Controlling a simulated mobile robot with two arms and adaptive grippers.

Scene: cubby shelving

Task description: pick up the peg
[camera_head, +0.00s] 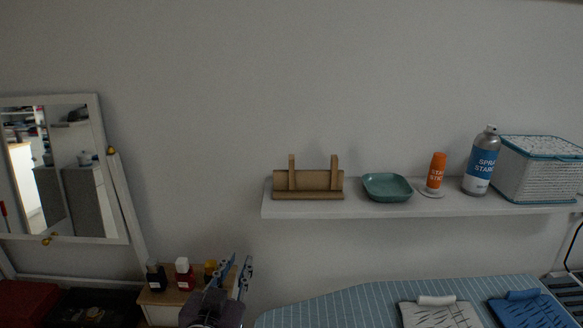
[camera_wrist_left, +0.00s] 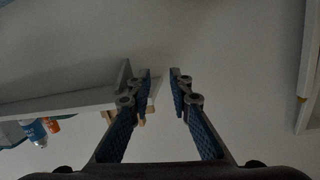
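No separate peg can be made out for certain. A wooden holder (camera_head: 308,183) with two upright wooden pieces stands at the left end of the white wall shelf (camera_head: 420,207). In the left wrist view a small part of light wood (camera_wrist_left: 151,111) shows beside the left finger, partly hidden by it. My left gripper (camera_head: 237,275) is low in the head view, left of and below the shelf end. My right gripper is in neither view.
The shelf also holds a teal dish (camera_head: 387,187), an orange stick (camera_head: 436,171), a spray bottle (camera_head: 482,162) and a basket (camera_head: 540,172). Below is a striped ironing board (camera_head: 350,300). Small bottles (camera_head: 184,274) stand close to the left gripper. A mirror (camera_head: 75,190) is at left.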

